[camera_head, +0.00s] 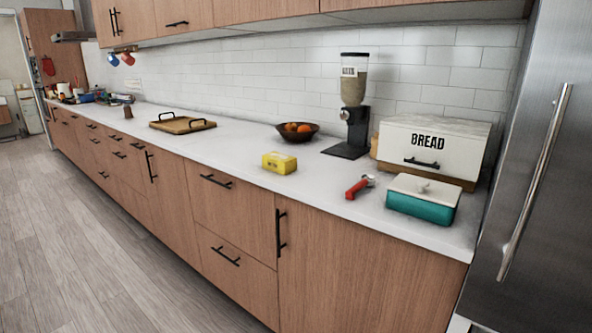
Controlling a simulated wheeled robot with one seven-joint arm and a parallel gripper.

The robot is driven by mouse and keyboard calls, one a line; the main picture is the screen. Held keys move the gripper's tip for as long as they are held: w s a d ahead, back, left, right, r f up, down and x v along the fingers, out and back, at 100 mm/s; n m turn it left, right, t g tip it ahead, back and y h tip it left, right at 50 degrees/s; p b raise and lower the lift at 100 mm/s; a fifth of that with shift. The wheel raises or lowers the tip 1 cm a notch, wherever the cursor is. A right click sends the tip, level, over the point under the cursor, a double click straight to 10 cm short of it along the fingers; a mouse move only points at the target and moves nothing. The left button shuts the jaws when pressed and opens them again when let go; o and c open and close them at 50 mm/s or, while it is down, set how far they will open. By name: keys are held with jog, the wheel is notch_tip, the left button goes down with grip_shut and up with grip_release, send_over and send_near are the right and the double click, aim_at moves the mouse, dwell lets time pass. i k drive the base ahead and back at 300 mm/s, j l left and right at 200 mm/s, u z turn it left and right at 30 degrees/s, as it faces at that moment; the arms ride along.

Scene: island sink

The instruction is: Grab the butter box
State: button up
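My gripper does not show in the head view.
Right of the yellow box lie a red-handled tool (358,188) and a teal box with a cream lid (422,199). Behind are a bowl of oranges (297,131), a dispenser (353,107) and a bread box (433,145). A wooden tray (182,124) sits left. Counter between tray and yellow box is clear.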

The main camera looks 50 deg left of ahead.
aim_at(283, 164)
jog(key=u, duration=1.5)
